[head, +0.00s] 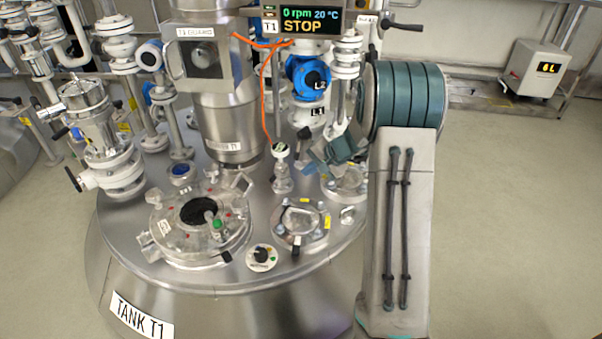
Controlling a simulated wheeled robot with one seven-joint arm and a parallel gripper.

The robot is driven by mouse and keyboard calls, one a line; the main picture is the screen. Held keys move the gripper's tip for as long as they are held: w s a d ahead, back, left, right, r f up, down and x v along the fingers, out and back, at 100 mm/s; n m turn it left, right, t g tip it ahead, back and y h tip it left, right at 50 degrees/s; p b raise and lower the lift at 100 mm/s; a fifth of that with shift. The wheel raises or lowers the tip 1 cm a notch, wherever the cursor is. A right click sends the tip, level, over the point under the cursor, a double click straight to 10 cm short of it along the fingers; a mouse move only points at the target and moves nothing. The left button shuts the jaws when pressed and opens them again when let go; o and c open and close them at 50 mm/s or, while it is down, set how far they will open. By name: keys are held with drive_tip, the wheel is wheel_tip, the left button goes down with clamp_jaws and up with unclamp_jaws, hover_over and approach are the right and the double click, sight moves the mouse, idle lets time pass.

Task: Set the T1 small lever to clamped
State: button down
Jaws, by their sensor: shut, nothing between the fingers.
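Tank T1 (130,262) has a small round port (300,226) on its top, right of the large hatch. A short lever with a black end (296,248) sits at the port's near edge and points toward the front of the tank; I take it as the small lever. I cannot read whether it is clamped. My gripper (319,164), blue-grey, is above and behind this port, near the flange at the right, partly hidden among fittings. It is shut and empty, apart from the lever.
The large hatch (174,243) carries a green-knobbed handle. The display (301,21) reads STOP. An orange cable (263,95) hangs behind.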

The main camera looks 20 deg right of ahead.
sight(274, 177)
drive_tip(key=b+x, duration=0.1)
drive_tip(key=x, duration=0.2)
drive_tip(key=b+x, duration=0.1)
drive_tip(key=x, duration=0.3)
drive_tip(key=a+r+b+x, duration=0.1)
drive_tip(key=x, duration=0.3)
drive_tip(key=shift+w, duration=0.35)
drive_tip(key=shift+w+a, duration=0.4)
drive_tip(key=shift+w, duration=0.05)
